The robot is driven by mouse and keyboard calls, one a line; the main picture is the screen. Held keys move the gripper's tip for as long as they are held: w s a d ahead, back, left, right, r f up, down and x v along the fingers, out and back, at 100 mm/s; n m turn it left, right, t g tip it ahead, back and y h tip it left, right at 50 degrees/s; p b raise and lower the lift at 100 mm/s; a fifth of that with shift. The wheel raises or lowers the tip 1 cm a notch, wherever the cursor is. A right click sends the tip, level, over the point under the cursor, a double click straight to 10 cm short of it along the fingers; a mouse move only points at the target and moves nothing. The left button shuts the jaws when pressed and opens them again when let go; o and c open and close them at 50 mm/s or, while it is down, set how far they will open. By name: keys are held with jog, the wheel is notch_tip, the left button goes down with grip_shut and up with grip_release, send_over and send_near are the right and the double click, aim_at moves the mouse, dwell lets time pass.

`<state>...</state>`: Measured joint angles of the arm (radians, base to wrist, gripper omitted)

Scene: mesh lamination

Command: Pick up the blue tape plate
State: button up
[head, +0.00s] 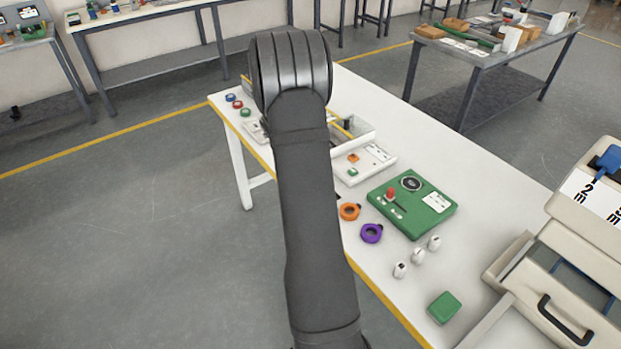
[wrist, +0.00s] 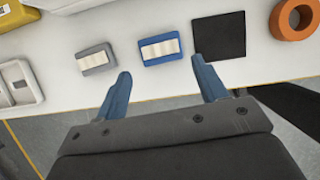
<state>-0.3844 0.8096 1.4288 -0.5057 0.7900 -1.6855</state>
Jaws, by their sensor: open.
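The blue tape plate (wrist: 161,49) lies flat on the white table, a blue block with a pale striped top, in the wrist view. My gripper (wrist: 160,82) is open and empty, its two blue fingers spread apart. In that picture the plate shows just beyond the fingertips and between them, nearer the right finger. I cannot tell the height of the fingers over the table. In the head view my own arm hides the gripper and the plate.
A grey tape plate (wrist: 95,59) lies left of the blue one, and a black square (wrist: 219,36) right of it. An orange ring (wrist: 294,19) is at far right. The head view shows a green box (head: 412,203), a purple ring (head: 371,233) and a drawer unit (head: 570,265).

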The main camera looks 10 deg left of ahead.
jog(key=x, duration=0.5)
jog(key=shift+d, duration=0.15)
jog(key=shift+c, duration=0.4)
jog(key=c, duration=0.7)
